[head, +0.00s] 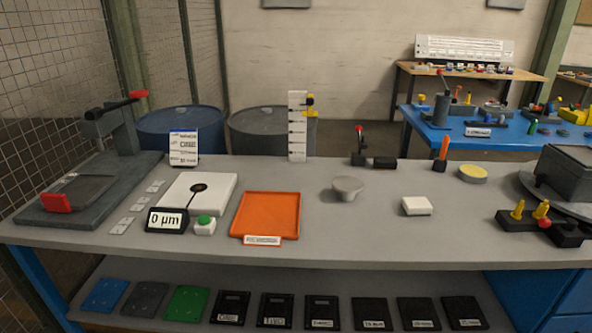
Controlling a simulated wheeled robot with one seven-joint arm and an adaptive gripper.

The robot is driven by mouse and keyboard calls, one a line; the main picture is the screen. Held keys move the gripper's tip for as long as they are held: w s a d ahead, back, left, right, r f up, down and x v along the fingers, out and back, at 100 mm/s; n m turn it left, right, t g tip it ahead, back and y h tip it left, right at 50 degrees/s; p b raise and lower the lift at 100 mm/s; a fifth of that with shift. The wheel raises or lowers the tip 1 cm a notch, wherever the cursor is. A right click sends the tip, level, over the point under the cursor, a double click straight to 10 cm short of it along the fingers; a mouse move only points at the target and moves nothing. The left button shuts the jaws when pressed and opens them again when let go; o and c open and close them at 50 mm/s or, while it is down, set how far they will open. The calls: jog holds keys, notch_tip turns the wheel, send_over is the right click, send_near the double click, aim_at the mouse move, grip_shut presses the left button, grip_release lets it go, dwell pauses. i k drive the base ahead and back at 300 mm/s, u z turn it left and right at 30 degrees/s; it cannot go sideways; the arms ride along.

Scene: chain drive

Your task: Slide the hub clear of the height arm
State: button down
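My gripper does not show in the head view. A grey round piece with a flat, wide top (348,187) sits alone on the grey bench, right of the orange tray; it may be the hub, but I cannot tell for certain. An upright white scale (297,130) with a yellow slider (309,106) stands at the bench's back edge, behind and left of the round piece. The slider may be the height arm. The round piece stands apart from the scale, with bare bench between them.
The orange tray (268,213), a white plate with a dark slot (222,192), a "0 µm" display (167,220) and a green button (205,222) are left of centre. A white block (417,206) and a black fixture with yellow pegs (543,224) are right. The bench's front middle is clear.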

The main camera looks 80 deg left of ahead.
aim_at(348, 186)
jog(key=u, duration=1.85)
